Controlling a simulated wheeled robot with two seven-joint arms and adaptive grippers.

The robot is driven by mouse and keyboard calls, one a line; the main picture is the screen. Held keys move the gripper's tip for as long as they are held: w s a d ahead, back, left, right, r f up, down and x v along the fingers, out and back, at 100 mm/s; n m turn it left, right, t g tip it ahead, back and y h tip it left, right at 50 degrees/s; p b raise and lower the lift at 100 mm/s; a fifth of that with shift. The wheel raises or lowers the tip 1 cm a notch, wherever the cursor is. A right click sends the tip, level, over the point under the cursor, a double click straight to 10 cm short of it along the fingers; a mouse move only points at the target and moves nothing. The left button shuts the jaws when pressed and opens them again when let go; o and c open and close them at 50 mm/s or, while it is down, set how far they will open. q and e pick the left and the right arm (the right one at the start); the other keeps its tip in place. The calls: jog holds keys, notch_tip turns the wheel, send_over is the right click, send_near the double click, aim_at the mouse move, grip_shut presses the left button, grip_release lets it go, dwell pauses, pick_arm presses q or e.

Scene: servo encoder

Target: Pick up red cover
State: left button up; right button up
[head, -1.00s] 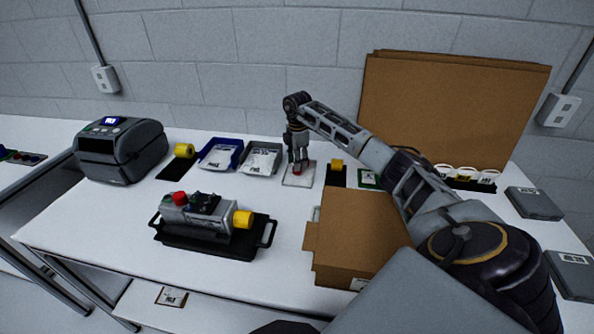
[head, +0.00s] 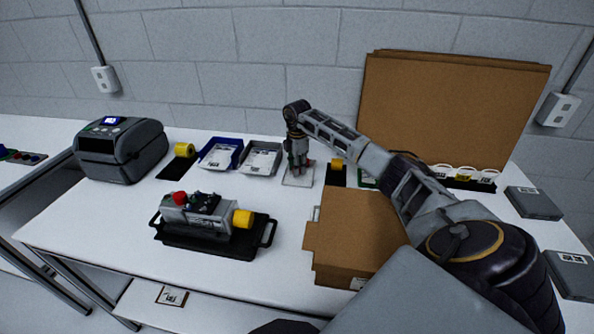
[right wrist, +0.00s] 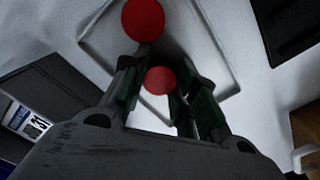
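My right gripper (head: 299,170) points down over a small pale tray (head: 289,182) near the back middle of the table. A red cover (head: 310,162) shows beside its fingers in the head view. In the right wrist view, a small red disc (right wrist: 160,80) lies between the two fingers, and a larger red disc (right wrist: 143,19) lies beyond the fingertips. The fingers stand apart with the small disc in the gap; whether either finger touches it is hard to tell. My left gripper is not in view.
A grey device with red and yellow ends (head: 207,216) sits on a black tray (head: 268,233) at front. A cardboard box (head: 352,238) stands under my right arm. Blue (head: 236,146) and grey (head: 262,158) bins stand left of the gripper. A printer (head: 120,150) is farther left.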

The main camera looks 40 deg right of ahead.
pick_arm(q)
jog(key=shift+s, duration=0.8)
pick_arm(e)
jog(key=shift+r, duration=0.15)
notch_tip(320, 180, up, 8)
jog(key=shift+r, duration=0.1)
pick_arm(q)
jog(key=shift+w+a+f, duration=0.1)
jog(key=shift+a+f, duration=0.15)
pick_arm(e)
jog(key=shift+r, duration=0.75)
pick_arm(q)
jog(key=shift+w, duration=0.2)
